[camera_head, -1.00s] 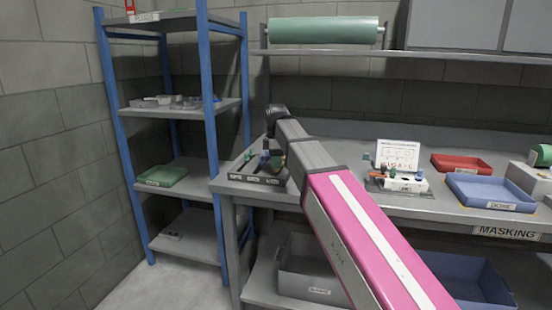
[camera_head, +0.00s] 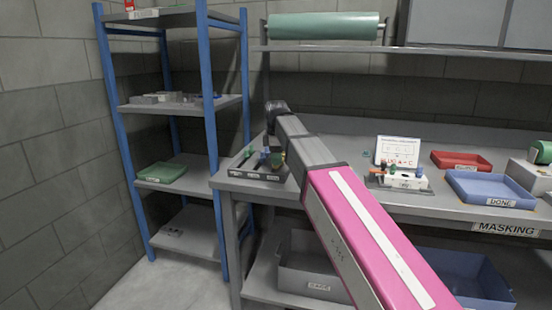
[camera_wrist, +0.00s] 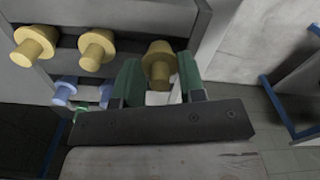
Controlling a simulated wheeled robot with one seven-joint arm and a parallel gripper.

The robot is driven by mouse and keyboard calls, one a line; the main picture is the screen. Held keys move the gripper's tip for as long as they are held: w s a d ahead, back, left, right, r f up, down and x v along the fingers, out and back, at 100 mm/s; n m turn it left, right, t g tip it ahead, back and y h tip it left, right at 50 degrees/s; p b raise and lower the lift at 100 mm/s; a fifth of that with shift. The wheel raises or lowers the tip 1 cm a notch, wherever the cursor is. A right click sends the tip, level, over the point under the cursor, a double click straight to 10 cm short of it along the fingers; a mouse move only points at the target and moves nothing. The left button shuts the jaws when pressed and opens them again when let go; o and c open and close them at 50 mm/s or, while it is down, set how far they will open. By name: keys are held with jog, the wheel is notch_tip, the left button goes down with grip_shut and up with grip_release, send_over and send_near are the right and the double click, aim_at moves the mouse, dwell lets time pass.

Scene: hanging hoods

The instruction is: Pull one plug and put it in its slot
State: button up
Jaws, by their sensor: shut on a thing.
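My gripper (camera_wrist: 158,75) has two green fingers, shut on a yellow plug (camera_wrist: 158,56) in the wrist view. Several other plugs lie to its left in grey compartments: two yellow plugs (camera_wrist: 96,50) and pale blue ones (camera_wrist: 64,92). A green plug (camera_wrist: 80,112) shows partly below them. In the head view my gripper is over the right part of a dark labelled tray (camera_head: 245,173) at the bench's left end, and my arm partly hides it. A white block with plugs (camera_head: 404,182) stands farther right on the bench. The held plug's lower end is not clear.
A white card (camera_head: 396,151) stands behind the block. A red tray (camera_head: 461,161) and a blue tray marked DONE (camera_head: 490,188) are to its right. A blue-post shelf rack (camera_head: 213,150) stands close to the bench's left end. The bench between tray and block is partly hidden by my arm.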

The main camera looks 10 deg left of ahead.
jog(key=shift+f, duration=0.9)
dwell(0.5)
jog(key=o, duration=1)
